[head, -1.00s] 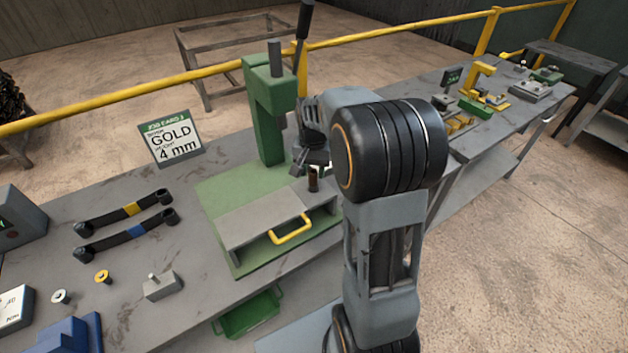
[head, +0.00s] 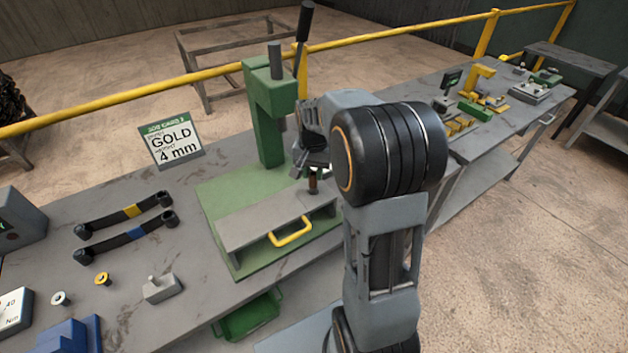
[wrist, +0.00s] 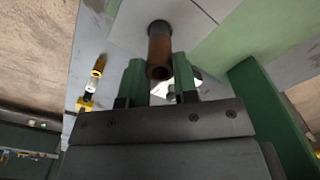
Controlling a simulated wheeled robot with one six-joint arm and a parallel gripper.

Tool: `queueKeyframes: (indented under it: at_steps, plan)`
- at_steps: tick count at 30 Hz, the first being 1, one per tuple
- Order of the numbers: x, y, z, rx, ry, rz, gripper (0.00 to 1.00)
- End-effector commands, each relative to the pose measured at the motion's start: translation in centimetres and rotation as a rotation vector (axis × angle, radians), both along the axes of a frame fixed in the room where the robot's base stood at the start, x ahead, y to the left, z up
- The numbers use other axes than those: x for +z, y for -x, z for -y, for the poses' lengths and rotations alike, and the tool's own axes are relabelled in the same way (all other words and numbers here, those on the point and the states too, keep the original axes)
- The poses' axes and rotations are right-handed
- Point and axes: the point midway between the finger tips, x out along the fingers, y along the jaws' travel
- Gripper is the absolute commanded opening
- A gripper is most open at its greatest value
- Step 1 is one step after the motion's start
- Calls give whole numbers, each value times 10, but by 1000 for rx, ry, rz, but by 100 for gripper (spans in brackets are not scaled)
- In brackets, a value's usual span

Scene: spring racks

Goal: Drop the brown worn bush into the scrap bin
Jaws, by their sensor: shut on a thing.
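The brown worn bush (head: 313,184) is a small upright brown tube at the right end of the grey press plate (head: 262,224).
The green press column (head: 264,120) and its lever (head: 304,35) stand close to my gripper. A yellow handle (head: 290,232) juts from the plate's front. Two black arms (head: 125,228), two small bushes and a grey block (head: 161,288) lie left. A job card (head: 172,142) stands behind.

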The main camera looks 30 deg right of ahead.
Motion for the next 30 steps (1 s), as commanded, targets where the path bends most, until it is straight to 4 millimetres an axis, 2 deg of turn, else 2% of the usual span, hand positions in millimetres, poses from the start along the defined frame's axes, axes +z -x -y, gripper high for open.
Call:
queueKeyframes:
  at_steps: [30]
  plan:
    - [49,0,0,0,0,1,0]
